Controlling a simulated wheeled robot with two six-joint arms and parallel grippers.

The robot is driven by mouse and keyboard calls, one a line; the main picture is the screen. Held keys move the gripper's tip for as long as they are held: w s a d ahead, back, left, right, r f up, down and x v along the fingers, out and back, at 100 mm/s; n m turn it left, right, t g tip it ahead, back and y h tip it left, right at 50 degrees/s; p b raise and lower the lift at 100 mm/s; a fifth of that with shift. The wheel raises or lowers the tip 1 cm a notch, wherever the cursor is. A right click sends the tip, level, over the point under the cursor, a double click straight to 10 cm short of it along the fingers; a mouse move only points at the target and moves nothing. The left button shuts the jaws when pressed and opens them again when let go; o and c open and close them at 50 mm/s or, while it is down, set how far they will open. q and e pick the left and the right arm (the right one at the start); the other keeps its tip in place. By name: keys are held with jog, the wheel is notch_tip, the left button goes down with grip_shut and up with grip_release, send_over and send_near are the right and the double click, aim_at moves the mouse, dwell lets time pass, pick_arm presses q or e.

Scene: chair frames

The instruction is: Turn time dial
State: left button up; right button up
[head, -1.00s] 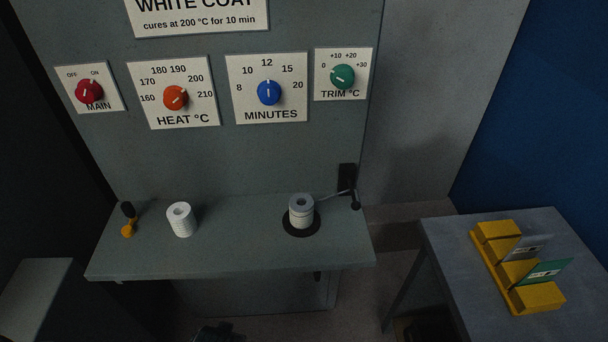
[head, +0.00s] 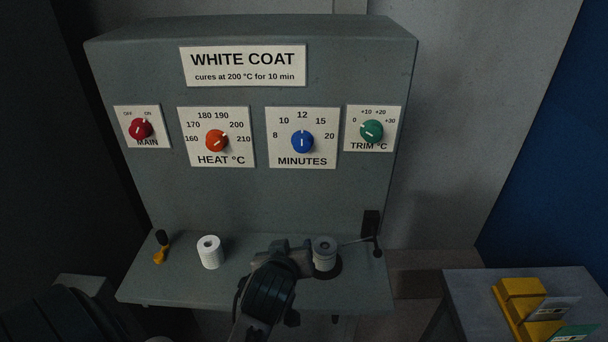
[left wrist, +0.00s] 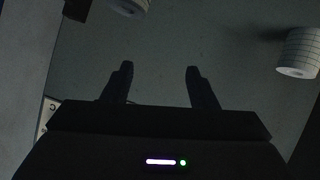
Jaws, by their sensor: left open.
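The time dial is the blue knob (head: 302,142) on the MINUTES plate (head: 302,161), at the middle right of the grey panel. Its white mark stands upright, in line with the 12. The plate reads 8, 10, 12, 15 and 20. A sign above (head: 243,66) says the white coat cures at 200 °C for 10 min. My left gripper (head: 287,252) is below the dial, just left of the right-hand white roll, and apart from the dial. In the left wrist view its two fingers (left wrist: 158,74) are apart with nothing between them. My right gripper is not in view.
Beside the dial are the orange HEAT knob (head: 216,140) and the green TRIM knob (head: 371,130); the red MAIN knob (head: 140,128) is far left. A yellow rack (head: 510,300) stands right.

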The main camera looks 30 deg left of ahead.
aim_at(302, 147)
pick_arm(q)
jog(key=w+a+r+n+t+y, duration=0.1)
jog(key=w+r+n+t+y, duration=0.2)
jog(key=r, duration=0.5)
jog(key=w+r+n+t+y, duration=0.1)
jog(key=w+r+n+y, duration=0.2)
jog(key=r, duration=0.5)
jog(key=shift+n+h, duration=0.5)
jog(key=shift+h, duration=0.2)
jog(key=x, duration=0.8)
jog(key=shift+w+a, duration=0.1)
jog(key=shift+a, duration=0.25)
jog(key=shift+w+a, duration=0.15)
jog(key=shift+w, duration=0.15)
jog(key=shift+c, duration=0.4)
jog(key=shift+f, duration=0.15)
jog(key=c, duration=0.5)
